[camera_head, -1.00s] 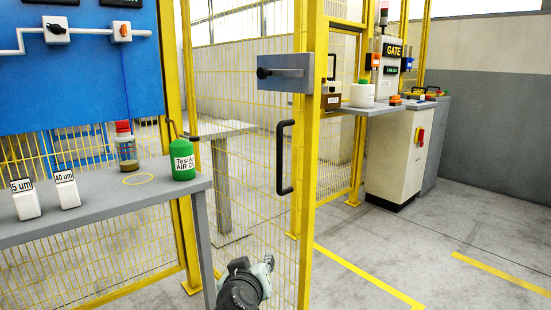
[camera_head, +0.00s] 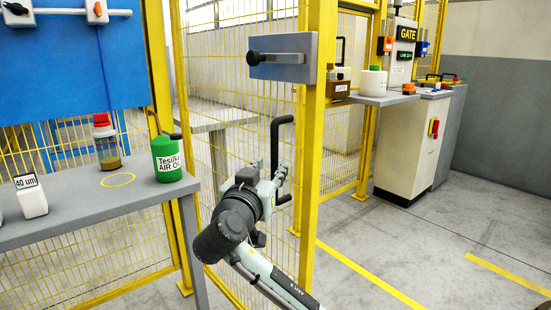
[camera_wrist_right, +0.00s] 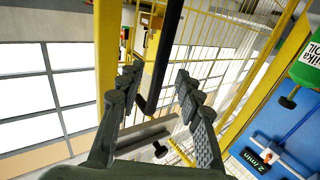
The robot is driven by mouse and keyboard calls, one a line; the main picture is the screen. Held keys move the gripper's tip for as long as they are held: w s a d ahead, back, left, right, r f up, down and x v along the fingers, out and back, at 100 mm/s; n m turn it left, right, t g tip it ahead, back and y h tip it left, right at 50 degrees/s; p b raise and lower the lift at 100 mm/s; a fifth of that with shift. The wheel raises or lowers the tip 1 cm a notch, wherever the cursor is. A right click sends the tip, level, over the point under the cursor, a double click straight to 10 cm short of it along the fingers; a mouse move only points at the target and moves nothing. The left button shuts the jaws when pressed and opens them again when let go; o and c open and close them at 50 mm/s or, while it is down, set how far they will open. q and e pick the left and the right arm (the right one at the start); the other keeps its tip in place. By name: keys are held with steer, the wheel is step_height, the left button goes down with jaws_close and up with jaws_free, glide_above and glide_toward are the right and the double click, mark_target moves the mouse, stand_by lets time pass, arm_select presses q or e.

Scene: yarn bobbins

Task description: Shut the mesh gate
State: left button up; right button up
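The mesh gate (camera_head: 318,130) has a yellow frame and stands in the middle of the head view, with clear floor to the right of its post. A grey latch box (camera_head: 300,57) with a black knob is fixed near its top. Below it is a black vertical pull handle (camera_head: 275,135). My right gripper (camera_head: 278,174) is at the lower part of this handle, with its fingers open. In the right wrist view the handle (camera_wrist_right: 160,55) appears between the two open fingers (camera_wrist_right: 158,88); contact cannot be made out. My left gripper is not in view.
A grey shelf (camera_head: 90,205) at left holds a green air oil container (camera_head: 167,160), a red-capped bottle (camera_head: 106,143) and a white 40 um block (camera_head: 32,197). A control cabinet (camera_head: 410,150) with a GATE sign stands at right. Floor with yellow lines is open at lower right.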

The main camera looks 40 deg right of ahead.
mark_target(274, 162)
steer(key=x, duration=0.4)
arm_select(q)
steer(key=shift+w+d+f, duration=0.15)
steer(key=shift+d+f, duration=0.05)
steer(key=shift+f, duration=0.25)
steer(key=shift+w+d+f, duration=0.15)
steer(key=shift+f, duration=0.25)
arm_select(e)
steer(key=shift+w+d, duration=0.35)
steer(key=shift+d, duration=0.05)
steer(key=shift+c, duration=0.3)
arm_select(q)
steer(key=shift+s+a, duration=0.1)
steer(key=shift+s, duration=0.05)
arm_select(e)
jaws_close()
